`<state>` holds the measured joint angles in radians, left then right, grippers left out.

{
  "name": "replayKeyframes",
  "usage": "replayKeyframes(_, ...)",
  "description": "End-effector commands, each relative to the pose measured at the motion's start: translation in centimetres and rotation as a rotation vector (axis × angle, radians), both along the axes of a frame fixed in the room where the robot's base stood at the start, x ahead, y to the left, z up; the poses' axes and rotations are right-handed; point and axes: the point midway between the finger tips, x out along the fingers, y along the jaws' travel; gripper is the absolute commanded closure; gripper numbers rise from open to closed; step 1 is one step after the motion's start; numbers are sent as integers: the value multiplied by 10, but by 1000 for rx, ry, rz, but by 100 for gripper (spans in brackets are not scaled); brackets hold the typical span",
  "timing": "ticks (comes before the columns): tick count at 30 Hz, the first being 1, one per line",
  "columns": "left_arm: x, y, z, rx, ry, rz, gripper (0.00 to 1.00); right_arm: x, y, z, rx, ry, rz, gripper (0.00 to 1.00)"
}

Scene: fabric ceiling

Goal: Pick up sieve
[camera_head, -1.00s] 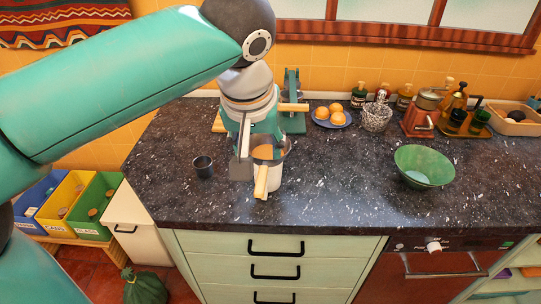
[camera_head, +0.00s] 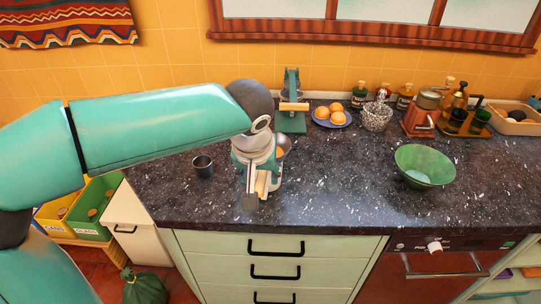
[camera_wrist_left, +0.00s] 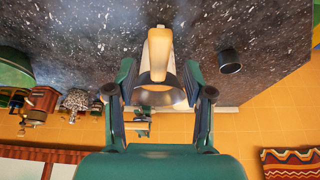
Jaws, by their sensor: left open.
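The sieve has a pale wooden handle (camera_head: 262,184) and a round metal bowl (camera_head: 284,144). It sits on a white container (camera_head: 275,183) near the counter's front edge, its handle pointing toward that edge. My left gripper (camera_head: 260,188) is low over the sieve and hides much of it. In the left wrist view, the sieve's handle (camera_wrist_left: 158,52) and metal bowl (camera_wrist_left: 163,96) lie between the spread fingers of my left gripper (camera_wrist_left: 160,80), which is open. I cannot tell whether a finger touches it. My right gripper is not in view.
A dark cup (camera_head: 203,166) stands left of the sieve. A teal press (camera_head: 291,118) and a plate of oranges (camera_head: 332,117) stand behind. A green bowl (camera_head: 424,165) is to the right. The dark countertop (camera_head: 340,185) between the sieve and bowl is clear.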

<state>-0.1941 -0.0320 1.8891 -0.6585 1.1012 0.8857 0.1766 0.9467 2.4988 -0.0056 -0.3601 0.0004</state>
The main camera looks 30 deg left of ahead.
Motion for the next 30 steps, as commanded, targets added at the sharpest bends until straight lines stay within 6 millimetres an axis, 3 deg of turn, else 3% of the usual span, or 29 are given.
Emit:
replayKeyframes(6,10,4,-28,0,4,1,48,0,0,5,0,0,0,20)
replayKeyframes(15,12,4,-34,-1,-1,-2,48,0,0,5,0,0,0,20)
replayKeyframes(25,12,4,-33,-1,1,-2,100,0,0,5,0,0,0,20)
replayKeyframes(30,13,3,-33,0,-1,-3,100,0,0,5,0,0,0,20)
